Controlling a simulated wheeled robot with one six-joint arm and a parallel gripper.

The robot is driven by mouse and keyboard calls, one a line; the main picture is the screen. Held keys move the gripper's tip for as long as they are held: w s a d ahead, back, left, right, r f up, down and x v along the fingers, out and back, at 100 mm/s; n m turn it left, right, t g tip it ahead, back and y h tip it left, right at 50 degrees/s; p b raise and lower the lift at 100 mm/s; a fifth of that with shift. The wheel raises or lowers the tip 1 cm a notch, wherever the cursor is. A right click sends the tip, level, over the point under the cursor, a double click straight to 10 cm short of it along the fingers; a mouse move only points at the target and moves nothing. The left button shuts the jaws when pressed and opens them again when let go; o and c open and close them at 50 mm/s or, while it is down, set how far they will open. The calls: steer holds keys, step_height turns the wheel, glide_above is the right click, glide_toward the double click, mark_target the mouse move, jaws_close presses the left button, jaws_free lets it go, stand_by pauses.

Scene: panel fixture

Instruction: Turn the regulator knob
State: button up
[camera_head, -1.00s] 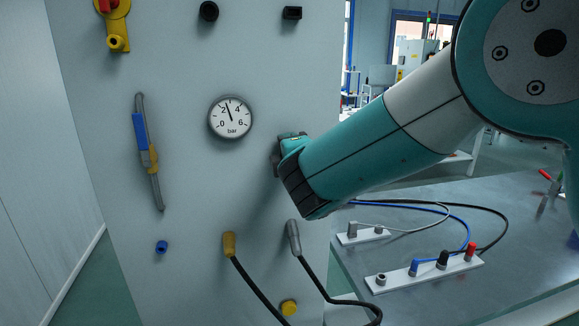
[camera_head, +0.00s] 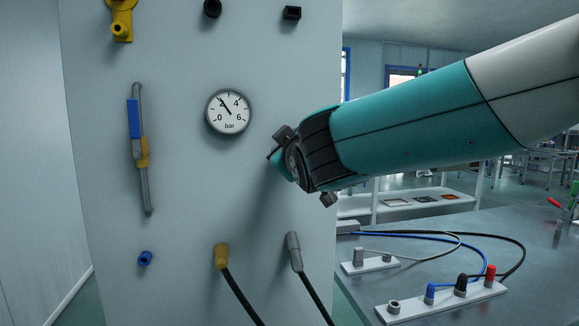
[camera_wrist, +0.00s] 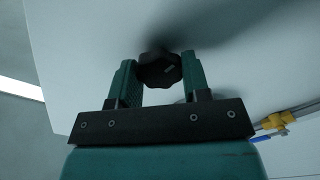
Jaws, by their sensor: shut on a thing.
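The regulator knob (camera_wrist: 157,68) is a black lobed knob with a light mark on its face, on the pale panel (camera_head: 180,60). In the wrist view my gripper (camera_wrist: 160,78) has one green finger on each side of it and is shut on it. In the head view my gripper (camera_head: 276,153) is at the panel's right part, seen from the side; I cannot make out the knob there. The round pressure gauge (camera_head: 228,111) is left of my gripper, its needle pointing up and left, near the 2.
A blue-and-yellow valve on a grey pipe (camera_head: 140,150) is at the panel's left. Yellow (camera_head: 221,256) and grey (camera_head: 293,252) plugs with black hoses sit below. A bench (camera_head: 420,250) with cables and socket strips (camera_head: 440,302) stands at right.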

steer(key=shift+w+d+f+m+b, duration=0.1)
steer(key=shift+m+b, duration=2.75)
steer(key=shift+m, duration=0.45)
steer(key=shift+d+f+m+b, duration=0.1)
steer(key=shift+m+b, duration=2.75)
steer(key=shift+m, duration=0.45)
steer(key=shift+r+m, duration=0.1)
steer(key=shift+m, duration=0.2)
steer(key=o, duration=0.9)
steer(key=b+v, duration=0.3)
steer(key=v, duration=1.4)
steer(key=shift+s+r, duration=0.15)
steer(key=shift+s, duration=0.1)
